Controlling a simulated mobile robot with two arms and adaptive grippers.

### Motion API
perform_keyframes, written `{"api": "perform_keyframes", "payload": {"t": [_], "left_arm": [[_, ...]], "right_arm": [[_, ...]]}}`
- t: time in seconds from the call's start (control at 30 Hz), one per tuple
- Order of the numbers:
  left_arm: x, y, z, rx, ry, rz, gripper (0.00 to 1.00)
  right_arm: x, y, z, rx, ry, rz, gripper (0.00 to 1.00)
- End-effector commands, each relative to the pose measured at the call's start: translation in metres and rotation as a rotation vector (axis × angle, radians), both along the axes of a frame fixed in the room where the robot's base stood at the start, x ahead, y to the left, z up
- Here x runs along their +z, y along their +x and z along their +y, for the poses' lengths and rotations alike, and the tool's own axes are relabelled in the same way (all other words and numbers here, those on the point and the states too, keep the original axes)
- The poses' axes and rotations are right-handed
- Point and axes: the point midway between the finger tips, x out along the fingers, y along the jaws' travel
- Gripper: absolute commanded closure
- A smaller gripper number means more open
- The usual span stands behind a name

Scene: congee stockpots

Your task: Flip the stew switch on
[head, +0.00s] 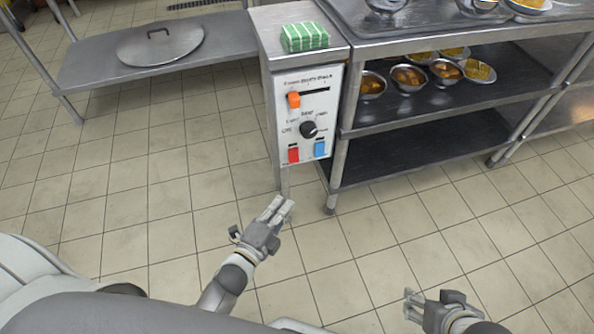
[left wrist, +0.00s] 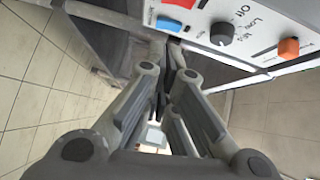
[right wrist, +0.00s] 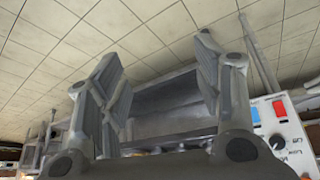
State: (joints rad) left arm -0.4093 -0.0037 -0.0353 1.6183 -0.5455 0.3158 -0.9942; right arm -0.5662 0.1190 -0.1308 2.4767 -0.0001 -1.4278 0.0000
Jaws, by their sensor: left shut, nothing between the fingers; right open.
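A white control panel (head: 322,88) on the front of a narrow steel cabinet carries a red switch (head: 293,155) and a blue switch (head: 320,149) along its bottom. I cannot read which one is labelled stew. The red switch (left wrist: 180,3) and blue switch (left wrist: 168,24) also show at the top of the left wrist view. My left gripper (head: 281,207) is shut and empty, below and in front of the panel, apart from it. My right gripper (head: 411,302) is open and empty, low at the right, far from the panel.
The panel also has a black knob (head: 309,129) and an orange slider (head: 294,100). Green-and-white packs (head: 304,37) sit on the cabinet. A steel rack (head: 430,135) with several bowls of food stands right; a low shelf with a lid (head: 160,43) stands left. The tiled floor is clear.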

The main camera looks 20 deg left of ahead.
Motion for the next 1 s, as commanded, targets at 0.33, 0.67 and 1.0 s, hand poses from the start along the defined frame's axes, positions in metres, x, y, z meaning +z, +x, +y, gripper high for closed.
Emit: {"api": "perform_keyframes", "payload": {"t": [0.33, 0.67, 1.0], "left_arm": [[-0.002, 0.021, -0.004, -0.002, -0.002, -0.003, 1.00], [-0.008, 0.071, -0.014, -0.001, -0.001, -0.001, 1.00], [-0.013, 0.113, -0.009, 0.000, 0.000, 0.001, 1.00]], "right_arm": [[0.004, 0.018, 0.006, 0.007, 0.018, -0.085, 0.40], [0.030, 0.066, 0.022, 0.027, 0.073, -0.342, 0.40], [0.068, 0.103, 0.038, 0.045, 0.133, -0.601, 0.40]]}}
